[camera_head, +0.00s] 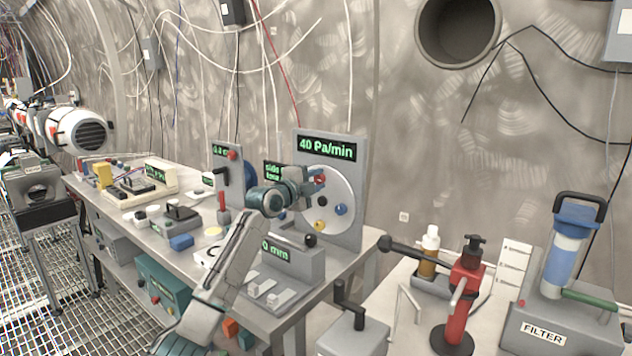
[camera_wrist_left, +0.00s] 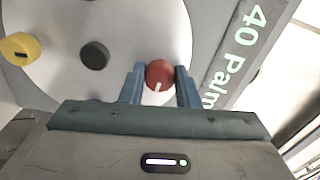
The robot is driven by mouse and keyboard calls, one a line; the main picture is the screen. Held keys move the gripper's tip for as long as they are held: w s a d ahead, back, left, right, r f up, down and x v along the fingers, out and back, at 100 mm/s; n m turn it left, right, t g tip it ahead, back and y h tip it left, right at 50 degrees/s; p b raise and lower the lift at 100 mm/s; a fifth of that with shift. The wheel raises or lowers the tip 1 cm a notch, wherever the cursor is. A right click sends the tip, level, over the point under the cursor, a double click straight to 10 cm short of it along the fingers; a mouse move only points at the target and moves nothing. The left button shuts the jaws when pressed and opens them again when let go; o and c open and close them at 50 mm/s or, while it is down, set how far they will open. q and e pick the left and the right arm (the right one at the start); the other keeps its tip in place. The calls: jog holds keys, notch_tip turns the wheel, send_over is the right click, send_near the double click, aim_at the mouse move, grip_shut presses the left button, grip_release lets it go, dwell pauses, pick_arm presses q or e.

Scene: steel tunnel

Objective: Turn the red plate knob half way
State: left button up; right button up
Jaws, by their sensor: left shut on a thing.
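The red knob (camera_wrist_left: 160,75) sits on the round white plate (camera_wrist_left: 120,25) of the upright panel, with a white mark on its face. In the head view the red knob (camera_head: 319,179) shows near the top of the plate (camera_head: 345,200), partly hidden by my gripper. My left gripper (camera_head: 312,181) reaches the panel from the left. In the wrist view the left gripper (camera_wrist_left: 160,85) has one blue finger on each side of the red knob and is shut on it. My right gripper is not in view.
The plate also carries a yellow knob (camera_head: 320,227), a blue knob (camera_head: 341,209) and a black knob (camera_wrist_left: 95,55). The panel display (camera_head: 327,149) reads 40 Pa/min. A grey box with a black ball-topped lever (camera_head: 310,240) stands below the plate.

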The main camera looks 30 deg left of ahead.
pick_arm(q)
jog(key=o, duration=1)
jog(key=shift+c, duration=0.2)
jog(key=s+b, duration=0.1)
jog(key=s, duration=0.9)
jog(key=shift+s+a, duration=0.35)
jog(key=shift+a, duration=0.05)
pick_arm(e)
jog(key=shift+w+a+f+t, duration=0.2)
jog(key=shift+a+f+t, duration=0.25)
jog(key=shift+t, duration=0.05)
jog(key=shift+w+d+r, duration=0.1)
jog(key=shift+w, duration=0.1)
